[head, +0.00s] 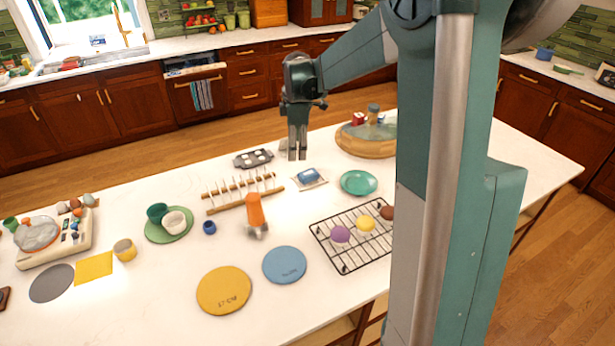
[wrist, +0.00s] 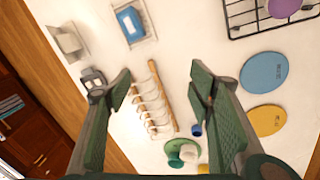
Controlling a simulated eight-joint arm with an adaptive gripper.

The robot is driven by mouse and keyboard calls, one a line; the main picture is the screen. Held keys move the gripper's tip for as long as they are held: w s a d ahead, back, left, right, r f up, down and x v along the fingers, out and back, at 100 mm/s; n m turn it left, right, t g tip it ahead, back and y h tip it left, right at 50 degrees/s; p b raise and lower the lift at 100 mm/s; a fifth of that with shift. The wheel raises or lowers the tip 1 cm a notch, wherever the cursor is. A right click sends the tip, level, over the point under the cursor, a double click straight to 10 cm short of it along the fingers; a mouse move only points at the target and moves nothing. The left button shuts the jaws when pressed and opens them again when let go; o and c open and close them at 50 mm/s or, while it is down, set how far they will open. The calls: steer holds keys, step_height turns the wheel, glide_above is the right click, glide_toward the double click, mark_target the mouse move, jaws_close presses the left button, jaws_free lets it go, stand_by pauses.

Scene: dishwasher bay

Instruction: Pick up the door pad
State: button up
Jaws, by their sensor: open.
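No thing is clearly marked as the door pad, and I cannot tell for sure which one it is. A blue pad (head: 308,175) lies on a small pale tray; it also shows in the wrist view (wrist: 130,22). A dark flat piece with light squares (head: 253,158) lies left of it, near the far edge. A blue disc (head: 285,265) and a yellow disc (head: 224,290), both with small unreadable lettering, lie at the front. My gripper (head: 297,155) hangs above the counter's far side, pointing down. In the wrist view my gripper (wrist: 160,72) is open, with nothing between its fingers.
A wooden peg rack (head: 240,192) stands below and left of my gripper, with an orange-handled tool (head: 255,213) beside it. A green plate with cups (head: 170,228) is left. A green dish (head: 359,183), wire rack (head: 345,248) and round wooden tray (head: 367,148) are right.

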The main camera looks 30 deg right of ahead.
steer(key=w+d+f+n, duration=0.2)
steer(key=w+d+f, duration=0.2)
steer(key=w+f, duration=0.15)
steer(key=n+g, duration=0.2)
steer(key=n, duration=0.1)
glide_above(308, 173)
step_height(308, 173, down, 11)
steer(key=shift+r, duration=0.1)
steer(key=shift+f, duration=1.35)
steer(key=shift+f, duration=0.1)
steer(key=shift+d+f, duration=0.1)
steer(key=shift+f, duration=2.4)
steer(key=c, duration=0.8)
